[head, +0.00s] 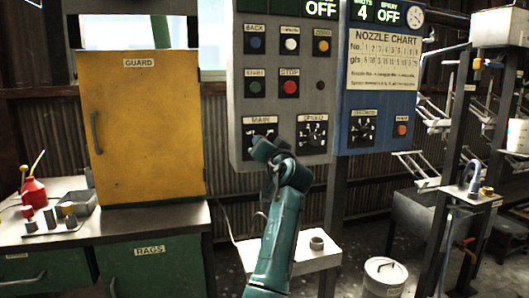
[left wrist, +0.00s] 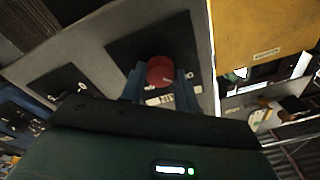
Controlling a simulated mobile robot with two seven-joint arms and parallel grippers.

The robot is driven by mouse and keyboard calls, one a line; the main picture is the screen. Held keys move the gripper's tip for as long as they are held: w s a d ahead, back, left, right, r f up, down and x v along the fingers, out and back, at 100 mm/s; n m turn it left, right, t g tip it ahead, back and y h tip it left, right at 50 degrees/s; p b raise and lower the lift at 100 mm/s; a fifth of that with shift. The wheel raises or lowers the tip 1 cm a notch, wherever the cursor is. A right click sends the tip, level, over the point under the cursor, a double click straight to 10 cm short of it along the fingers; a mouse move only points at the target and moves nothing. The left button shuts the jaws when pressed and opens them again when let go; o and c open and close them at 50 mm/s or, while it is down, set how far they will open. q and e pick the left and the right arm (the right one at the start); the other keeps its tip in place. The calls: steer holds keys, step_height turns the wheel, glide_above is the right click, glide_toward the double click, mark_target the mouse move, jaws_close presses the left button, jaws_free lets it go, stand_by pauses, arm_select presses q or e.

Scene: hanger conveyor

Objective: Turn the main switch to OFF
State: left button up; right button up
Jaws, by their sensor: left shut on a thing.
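The main switch has a dark plate labelled MAIN (head: 261,120) at the lower left of the grey control box (head: 240,85). In the left wrist view its red round knob (left wrist: 160,70) sits between the two blue fingers. My left gripper (head: 261,146) reaches up to the plate and is shut on the knob. In the wrist view the left gripper (left wrist: 159,86) has one finger on each side of the knob. In the head view the arm hides the knob, and its setting cannot be read. My right gripper is not in view.
A SPEED dial (head: 313,131) is just right of the main switch, with start (head: 255,87) and stop (head: 290,87) buttons above. A blue box (head: 377,110) adjoins on the right. A yellow guard door (head: 140,130) stands to the left. A small white table (head: 310,262) is below.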

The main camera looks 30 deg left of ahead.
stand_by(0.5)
arm_select(q)
steer(key=o, duration=1)
steer(key=shift+c, duration=0.2)
steer(key=v, duration=1.3)
steer(key=shift+d+f, duration=0.1)
steer(key=shift+d, duration=0.05)
